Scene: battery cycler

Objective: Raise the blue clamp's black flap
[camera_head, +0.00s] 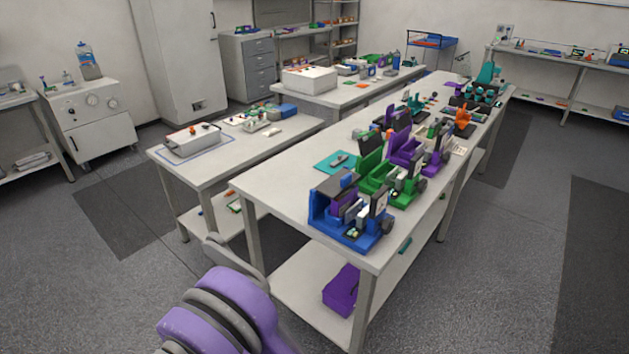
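The blue clamp (319,208) stands at the near corner of the long white table. A dark grey-black piece (334,187) lies across its top, roughly flat, and looks like its flap; it is too small to make out its hinge or edge. A small purple block (345,205) and an upright dark panel with a pale face (378,203) are at its middle and right side. A purple and grey part of my own arm shows at the bottom, well apart from the clamp. Neither gripper's fingertips show.
Just behind the blue clamp stands a green clamp (378,188) with a raised flap, then purple ones (404,152). A teal mat (324,164) lies behind and left of the blue clamp. The long table's (270,185) left part is bare. A purple bin (341,290) sits on its lower shelf.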

